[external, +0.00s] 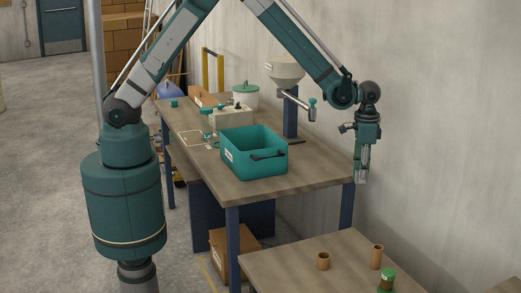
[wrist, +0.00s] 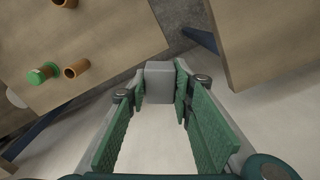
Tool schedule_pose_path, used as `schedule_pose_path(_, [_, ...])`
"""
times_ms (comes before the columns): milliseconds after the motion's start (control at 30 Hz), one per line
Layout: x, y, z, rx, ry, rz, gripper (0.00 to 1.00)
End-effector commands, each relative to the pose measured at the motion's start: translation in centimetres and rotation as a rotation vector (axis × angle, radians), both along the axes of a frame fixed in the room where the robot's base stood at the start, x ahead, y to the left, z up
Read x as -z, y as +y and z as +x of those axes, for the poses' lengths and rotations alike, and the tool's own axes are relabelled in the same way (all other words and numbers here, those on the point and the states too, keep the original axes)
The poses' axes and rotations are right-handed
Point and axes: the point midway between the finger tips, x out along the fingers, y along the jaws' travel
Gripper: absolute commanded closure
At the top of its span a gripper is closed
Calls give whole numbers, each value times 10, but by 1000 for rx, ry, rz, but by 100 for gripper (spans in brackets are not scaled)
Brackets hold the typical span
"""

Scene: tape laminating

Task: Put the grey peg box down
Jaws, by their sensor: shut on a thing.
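My gripper (external: 362,165) points down beside the right end of the long workbench, close to the wall. It is shut on the grey peg box, a small plain grey block (wrist: 160,82) that shows between the green finger pads at the fingertips (wrist: 159,95) in the wrist view. In the external view only a small pale part of the box (external: 361,178) shows below the fingers. The box is held in the air, apart from both tables.
A lower table (external: 290,258) holds two brown cylinders (external: 376,257) and a green-capped peg (external: 387,279). The long workbench (external: 315,178) carries a teal bin (external: 262,169) near its front. A gap separates the tables. The wall stands close behind.

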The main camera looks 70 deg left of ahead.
Motion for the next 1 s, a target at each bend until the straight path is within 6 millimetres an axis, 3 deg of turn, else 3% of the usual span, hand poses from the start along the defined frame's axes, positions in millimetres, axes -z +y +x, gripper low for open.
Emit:
schedule_pose_path(200, [47, -55, -40, -29, 0, 0, 89])
schedule_pose_path(500, [91, -110, -89, -73, 0, 0, 89])
schedule_pose_path(700, [104, -128, -106, -89, 0, 0, 89])
schedule_pose_path(1000, [106, -131, -109, -95, 0, 0, 89])
